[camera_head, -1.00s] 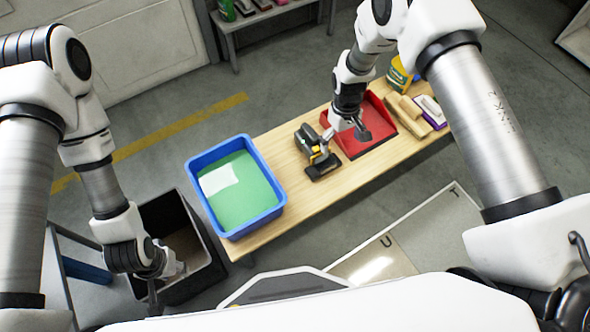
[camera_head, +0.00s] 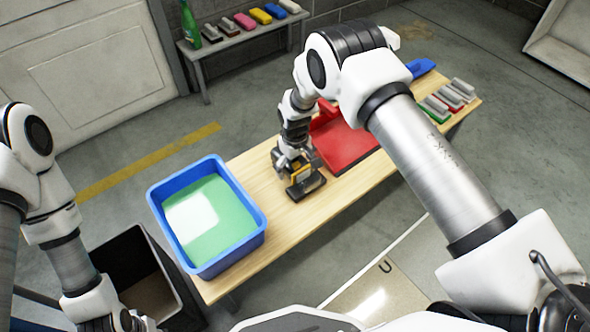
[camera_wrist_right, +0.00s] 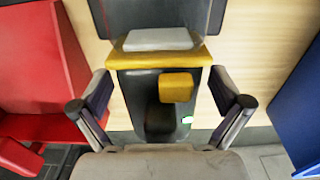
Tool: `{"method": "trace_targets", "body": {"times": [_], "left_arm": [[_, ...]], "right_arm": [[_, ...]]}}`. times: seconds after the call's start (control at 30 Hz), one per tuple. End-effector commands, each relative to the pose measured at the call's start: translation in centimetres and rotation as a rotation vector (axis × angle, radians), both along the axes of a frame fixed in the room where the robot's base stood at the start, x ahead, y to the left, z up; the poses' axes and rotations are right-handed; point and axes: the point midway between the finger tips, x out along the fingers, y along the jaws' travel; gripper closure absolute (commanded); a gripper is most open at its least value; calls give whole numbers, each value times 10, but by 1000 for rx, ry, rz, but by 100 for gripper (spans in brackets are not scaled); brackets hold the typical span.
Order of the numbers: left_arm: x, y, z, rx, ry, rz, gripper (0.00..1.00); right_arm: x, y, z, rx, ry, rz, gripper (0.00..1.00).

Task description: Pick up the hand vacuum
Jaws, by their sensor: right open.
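The hand vacuum (camera_head: 306,185), black with yellow parts, stands on the wooden table between the blue bin and the red dustpan. My right gripper (camera_head: 292,168) is over it and hides much of it in the head view. In the right wrist view the hand vacuum (camera_wrist_right: 160,95) lies between the two spread fingers of my right gripper (camera_wrist_right: 166,108). The gripper is open, and a gap shows beside each finger. My left arm is at the lower left of the head view; its fingers cannot be made out.
A blue bin (camera_head: 158,193) with green content stands left on the table (camera_head: 262,258). A red dustpan (camera_head: 350,148) lies to the right. Several small blocks (camera_head: 452,98) lie at the table's right end. A black open box (camera_head: 120,240) stands on the floor at left.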

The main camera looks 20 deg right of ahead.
Motion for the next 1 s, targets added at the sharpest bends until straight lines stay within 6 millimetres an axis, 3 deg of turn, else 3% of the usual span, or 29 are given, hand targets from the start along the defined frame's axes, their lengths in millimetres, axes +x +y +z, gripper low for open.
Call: {"method": "trace_targets", "body": {"times": [0.07,0.33,0.67,1.0], "left_arm": [[0,0,1,0,0,0,60],[0,0,1,0,0,0,60],[0,0,3,0,0,0,60],[0,0,21,0,0,0,60]], "right_arm": [[0,0,1,0,0,0,0],[0,0,1,0,1,-1,95],[0,0,4,0,0,-1,95],[1,0,40,1,-2,-1,95]]}}
